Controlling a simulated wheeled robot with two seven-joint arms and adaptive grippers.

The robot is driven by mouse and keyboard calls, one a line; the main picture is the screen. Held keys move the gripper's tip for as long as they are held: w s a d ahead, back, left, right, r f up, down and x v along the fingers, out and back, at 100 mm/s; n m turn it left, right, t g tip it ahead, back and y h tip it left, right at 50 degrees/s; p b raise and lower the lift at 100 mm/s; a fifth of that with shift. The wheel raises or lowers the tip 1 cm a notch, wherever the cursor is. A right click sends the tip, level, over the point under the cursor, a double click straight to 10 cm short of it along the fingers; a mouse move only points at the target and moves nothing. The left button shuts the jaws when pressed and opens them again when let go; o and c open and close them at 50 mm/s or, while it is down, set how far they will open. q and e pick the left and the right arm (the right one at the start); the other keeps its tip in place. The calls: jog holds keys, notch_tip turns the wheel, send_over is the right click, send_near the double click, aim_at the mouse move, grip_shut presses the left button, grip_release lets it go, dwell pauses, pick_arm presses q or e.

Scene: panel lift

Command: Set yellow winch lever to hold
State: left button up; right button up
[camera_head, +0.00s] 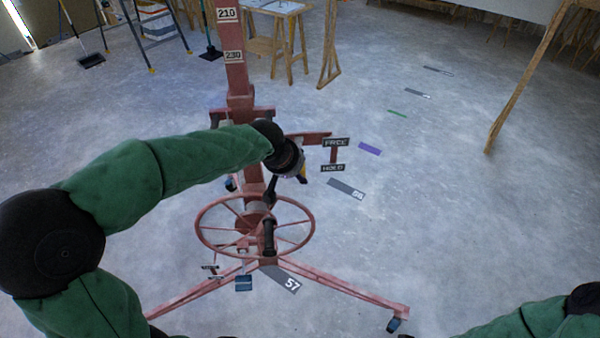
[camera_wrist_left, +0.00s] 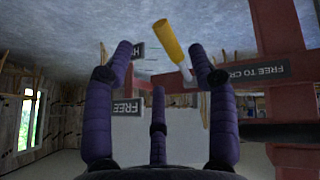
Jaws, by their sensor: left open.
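The yellow winch lever (camera_wrist_left: 173,45) shows in the left wrist view, with a pale shaft at its lower end. It lies between the spread fingertips of my left gripper (camera_wrist_left: 161,52), closer to the right finger; I cannot tell whether they touch. In the head view my left gripper (camera_head: 296,170) is at the red mast (camera_head: 236,70), above the handwheel, and mostly hides the lever. It is open. The FREE sign (camera_head: 336,142) stands above the HOLD sign (camera_head: 332,168), right of the gripper. My right arm shows at the lower right; its gripper is out of view.
The red handwheel (camera_head: 204,240) and a black crank grip (camera_head: 268,238) are below my left gripper. The lift's legs (camera_head: 340,288) spread over the floor on casters. A wooden trestle table (camera_head: 277,45) stands behind. The floor to the right is largely clear.

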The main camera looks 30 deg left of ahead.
pick_arm(q)
jog(key=shift+v, duration=1)
jog(key=s+d+f+m+g+h, duration=0.1)
jog(key=d+f, duration=0.3)
jog(key=f, duration=0.5)
jog(key=d+f+m+g+h, duration=0.1)
jog(key=d+f+h, duration=0.1)
jog(key=d+f, duration=0.45)
jog(key=s+d+f+m+g+h, duration=0.1)
jog(key=d+f, duration=0.2)
jog(key=f, duration=0.7)
jog(key=s+d+f+g, duration=0.1)
jog(key=s+d+f, duration=0.1)
jog(key=s+f, duration=0.3)
jog(key=s+d+f+g, duration=0.1)
jog(key=s+d+f, duration=0.2)
jog(key=f, duration=0.3)
jog(key=s+d+f+m+g, duration=0.1)
jog(key=s+d+f, duration=0.1)
jog(key=s+f, duration=0.4)
jog(key=shift+s+d+h, duration=0.2)
jog(key=shift+s+h, duration=0.1)
jog(key=shift+s, duration=0.05)
jog(key=shift+f, duration=0.1)
